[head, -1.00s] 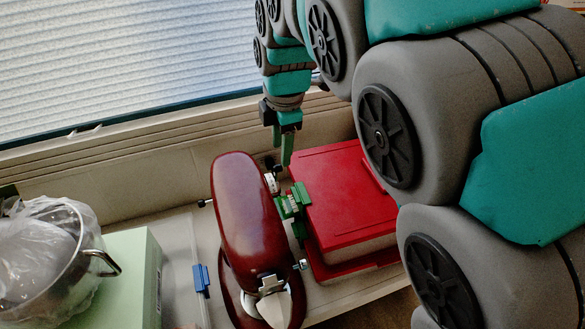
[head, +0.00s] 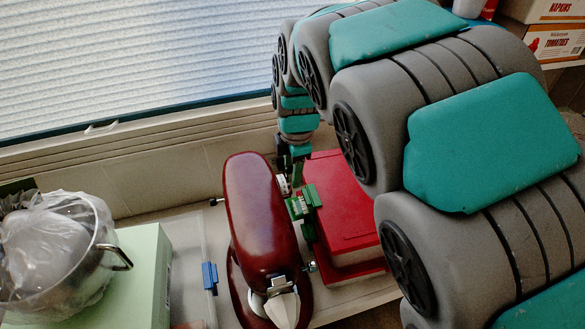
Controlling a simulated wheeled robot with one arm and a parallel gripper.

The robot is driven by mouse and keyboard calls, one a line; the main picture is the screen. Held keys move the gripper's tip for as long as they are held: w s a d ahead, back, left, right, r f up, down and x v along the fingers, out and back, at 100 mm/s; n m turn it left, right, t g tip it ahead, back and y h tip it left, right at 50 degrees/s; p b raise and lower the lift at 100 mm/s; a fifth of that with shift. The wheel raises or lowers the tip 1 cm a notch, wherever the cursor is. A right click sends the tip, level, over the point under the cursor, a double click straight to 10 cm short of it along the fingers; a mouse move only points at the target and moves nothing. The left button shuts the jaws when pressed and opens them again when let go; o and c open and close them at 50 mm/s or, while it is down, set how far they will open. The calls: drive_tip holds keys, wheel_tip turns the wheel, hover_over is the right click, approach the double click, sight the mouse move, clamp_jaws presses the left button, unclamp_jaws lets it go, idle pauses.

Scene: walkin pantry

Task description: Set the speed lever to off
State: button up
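A dark red stand mixer (head: 258,215) stands on the counter with its head lowered, its pale, pointed attachment end toward me. A small white plate (head: 283,185) shows on the right side of its head, toward the rear. The speed lever is not clearly visible; my gripper covers that area. My gripper (head: 291,172) reaches down between the mixer's rear right side and the red box, right by the white plate. Its fingertips are small and partly hidden, so I cannot tell whether it is open or shut, or whether it touches the lever.
A red lidded box (head: 342,205) with a green latch (head: 299,207) stands close to the mixer's right. At left are a pale green box (head: 140,280), a bagged metal pot (head: 60,250) and a clear container with a blue clip (head: 210,276). A window wall is behind.

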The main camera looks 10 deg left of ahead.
clamp_jaws()
idle(0.3)
drive_tip(key=shift+w+a, duration=0.1)
drive_tip(key=shift+w, duration=0.05)
drive_tip(key=shift+w+a+g+h, duration=0.2)
drive_tip(key=shift+g+h, duration=0.1)
drive_tip(key=shift+g, duration=0.2)
drive_tip(key=shift+w+a+f+g+h+p, duration=0.25)
drive_tip(key=shift+g+h+p, duration=0.25)
drive_tip(key=shift+g, duration=0.3)
drive_tip(key=shift+w+a+f+g+h+p, duration=0.1)
drive_tip(key=shift+w+g+h+p, duration=0.45)
drive_tip(key=shift+g, duration=0.25)
drive_tip(key=shift+w+a+f+g+h+p, duration=0.2)
drive_tip(key=shift+g+h+p, duration=0.15)
drive_tip(key=shift+g+p, duration=0.35)
drive_tip(key=shift+f+g, duration=0.15)
drive_tip(key=shift+g, duration=0.15)
drive_tip(key=shift+o, duration=0.2)
unclamp_jaws()
